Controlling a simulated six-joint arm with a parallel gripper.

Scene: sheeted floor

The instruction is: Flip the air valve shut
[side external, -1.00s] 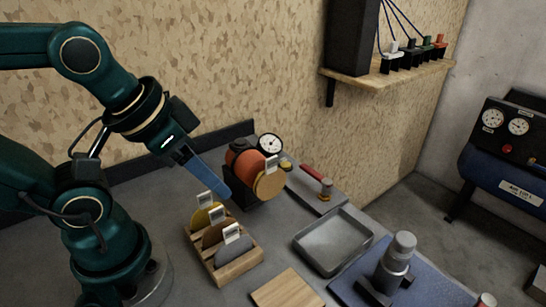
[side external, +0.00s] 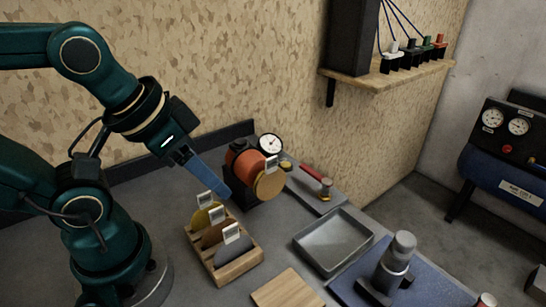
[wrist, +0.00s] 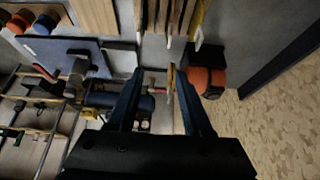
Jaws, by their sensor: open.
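What looks like the air valve is a red lever (side external: 310,173) with a brass fitting (side external: 325,188) on the bench behind the metal tray. In the wrist view a small red part, perhaps this lever, shows between the fingers; I cannot be sure. My gripper (side external: 222,191) points down and right, left of the orange-disc machine and above the rack of discs. Its two blue fingers (wrist: 160,74) are apart in the wrist view, with no held object visible. The lever is clear of the gripper.
The orange-disc machine (side external: 247,163) stands between my gripper and the lever, with a round gauge (side external: 270,144) behind it. A wooden rack (side external: 238,267) holds upright discs. A metal tray (side external: 345,262) and a blue mat (side external: 435,293) lie to the right. A shelf (side external: 400,80) overhangs behind.

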